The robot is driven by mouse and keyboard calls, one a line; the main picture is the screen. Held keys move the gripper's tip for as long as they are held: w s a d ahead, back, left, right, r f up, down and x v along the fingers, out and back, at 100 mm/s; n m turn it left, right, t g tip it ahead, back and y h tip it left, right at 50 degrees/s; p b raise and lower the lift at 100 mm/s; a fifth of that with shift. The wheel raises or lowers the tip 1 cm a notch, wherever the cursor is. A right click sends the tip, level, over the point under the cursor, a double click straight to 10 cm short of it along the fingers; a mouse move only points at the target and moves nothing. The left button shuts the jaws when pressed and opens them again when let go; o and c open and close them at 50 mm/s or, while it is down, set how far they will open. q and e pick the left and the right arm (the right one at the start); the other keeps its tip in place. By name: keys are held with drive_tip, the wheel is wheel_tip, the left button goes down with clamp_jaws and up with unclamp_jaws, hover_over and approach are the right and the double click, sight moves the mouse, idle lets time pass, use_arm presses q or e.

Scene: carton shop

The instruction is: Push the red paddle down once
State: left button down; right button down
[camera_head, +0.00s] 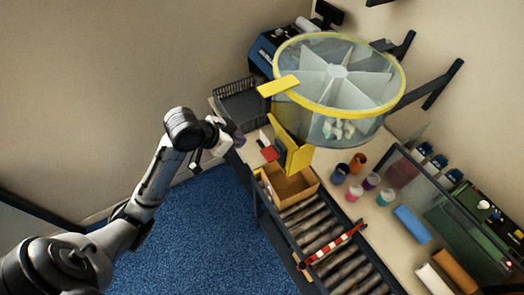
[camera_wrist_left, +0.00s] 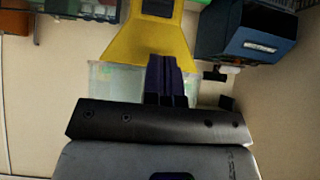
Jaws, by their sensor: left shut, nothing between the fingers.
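The red paddle (camera_head: 269,153) is a small red piece at the near edge of the bench, just left of the yellow chute (camera_head: 297,158) under the clear drum (camera_head: 338,72). My left gripper (camera_head: 239,141) is shut and empty, to the left of the paddle and apart from it in the picture. Its height over the bench is hard to tell. In the left wrist view the dark closed fingers (camera_wrist_left: 166,82) point at a yellow part (camera_wrist_left: 150,45); I cannot make out the paddle there. My right gripper is not in view.
An open carton (camera_head: 290,187) stands on the roller conveyor (camera_head: 318,216), below the chute. A red-and-white bar (camera_head: 332,243) crosses the rollers. A dark basket (camera_head: 242,103) lies behind my gripper. Several cups (camera_head: 354,193) stand right of the carton. Blue floor (camera_head: 190,235) is clear.

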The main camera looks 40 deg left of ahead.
use_arm(q)
drive_tip(key=shift+w+f, duration=0.1)
drive_tip(key=p, duration=0.2)
hover_over(268, 153)
drive_tip(key=s, duration=0.3)
wheel_tip(268, 153, down, 6)
drive_tip(key=f, duration=0.2)
drive_tip(key=f+p, duration=0.1)
drive_tip(key=shift+w+a+f, duration=0.2)
drive_tip(key=shift+a+f, duration=0.1)
drive_tip(key=shift+a, duration=0.1)
drive_tip(key=shift+f, duration=0.6)
